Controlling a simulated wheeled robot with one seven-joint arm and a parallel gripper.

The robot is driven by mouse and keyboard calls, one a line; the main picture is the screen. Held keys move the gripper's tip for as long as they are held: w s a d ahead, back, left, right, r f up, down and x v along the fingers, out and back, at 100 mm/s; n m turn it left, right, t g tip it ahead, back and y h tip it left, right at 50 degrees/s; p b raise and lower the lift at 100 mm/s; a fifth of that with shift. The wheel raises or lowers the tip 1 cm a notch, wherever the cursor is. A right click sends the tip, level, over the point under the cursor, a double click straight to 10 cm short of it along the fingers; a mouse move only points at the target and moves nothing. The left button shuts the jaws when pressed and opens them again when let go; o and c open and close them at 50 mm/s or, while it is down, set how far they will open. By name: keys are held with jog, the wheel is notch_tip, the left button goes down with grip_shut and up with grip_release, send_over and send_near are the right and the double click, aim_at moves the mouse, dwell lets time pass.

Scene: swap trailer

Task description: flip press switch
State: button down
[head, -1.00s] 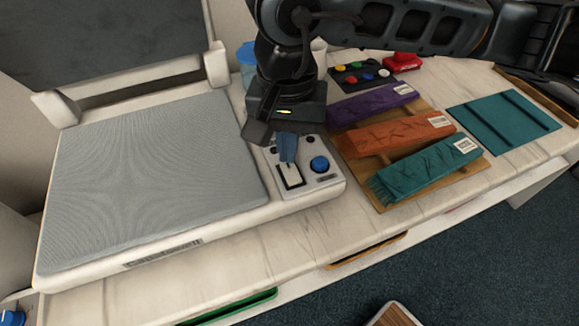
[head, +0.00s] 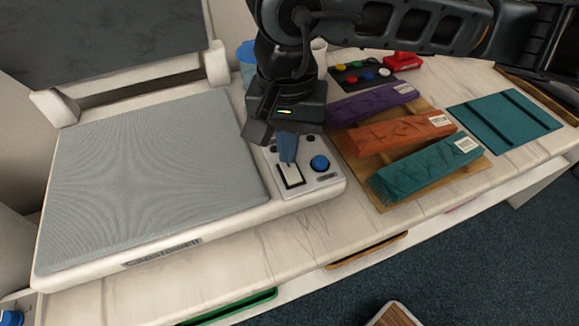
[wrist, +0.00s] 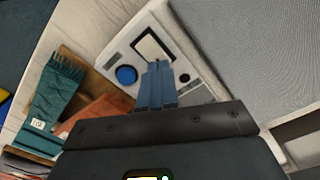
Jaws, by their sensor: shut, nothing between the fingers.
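The press (head: 150,180) is a wide white machine with a grey pad and a raised dark lid. Its control panel (head: 325,183) at the right end carries a white rocker switch (head: 290,175) in a black frame and a round blue button (head: 319,163). My gripper (head: 287,160) is shut and empty, its blue fingers pointing down at the far end of the switch. In the wrist view the fingertips (wrist: 158,66) overlap the near edge of the switch (wrist: 152,47), beside the blue button (wrist: 126,75). I cannot tell whether they touch it.
Purple (head: 370,104), orange (head: 400,134) and teal (head: 428,167) folded cloths lie on a wooden board right of the panel. A black tray of coloured buttons (head: 360,75) and a red object (head: 403,61) stand behind. A teal mat (head: 503,122) lies farther right.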

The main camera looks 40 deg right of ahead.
jog(key=shift+f+b, duration=0.85)
jog(key=shift+b, duration=0.15)
dwell(0.5)
jog(key=shift+r, duration=0.2)
jog(key=shift+r+p, duration=0.85)
jog(key=shift+r, duration=2.5)
